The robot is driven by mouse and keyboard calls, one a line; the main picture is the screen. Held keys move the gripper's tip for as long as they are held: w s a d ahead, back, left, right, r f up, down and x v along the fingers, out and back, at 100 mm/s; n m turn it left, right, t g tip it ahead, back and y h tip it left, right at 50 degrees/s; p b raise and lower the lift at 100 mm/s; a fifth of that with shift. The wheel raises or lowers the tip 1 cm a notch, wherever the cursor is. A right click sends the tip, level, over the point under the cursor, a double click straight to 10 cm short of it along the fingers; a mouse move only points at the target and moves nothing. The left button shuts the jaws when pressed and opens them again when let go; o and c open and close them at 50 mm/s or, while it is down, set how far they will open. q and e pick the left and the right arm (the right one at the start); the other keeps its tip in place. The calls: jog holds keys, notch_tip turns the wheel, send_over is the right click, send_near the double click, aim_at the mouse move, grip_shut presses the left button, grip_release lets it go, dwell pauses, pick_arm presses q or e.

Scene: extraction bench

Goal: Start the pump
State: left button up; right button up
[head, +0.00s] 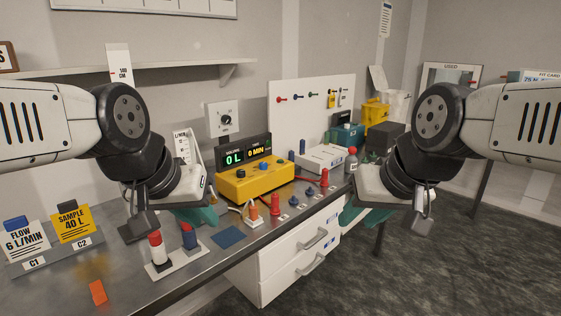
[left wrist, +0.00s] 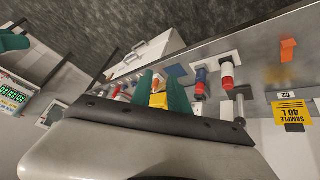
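The pump (head: 253,182) is a yellow box on the bench, with blue and dark controls on top. Behind it, a black display (head: 244,155) reads 0 L in green and 0 MIN in yellow. My left gripper (head: 197,216) is over the bench, left and in front of the pump. Its teal fingers (left wrist: 162,92) are apart in the left wrist view, with orange and yellow parts visible between them, seemingly beyond the fingertips. My right gripper (head: 362,217) is right of the bench, beyond the drawers; its finger gap is hidden.
Red and white (head: 158,252) and blue and red cylinders stand in a holder near my left gripper. A blue mat (head: 229,236), an orange fitting (head: 253,212) and red fittings line the front edge. Cards (head: 73,222) stand at left. A white box (head: 320,158) sits right of the pump.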

pick_arm(q)
grip_shut()
dwell(0.7)
dwell(0.7)
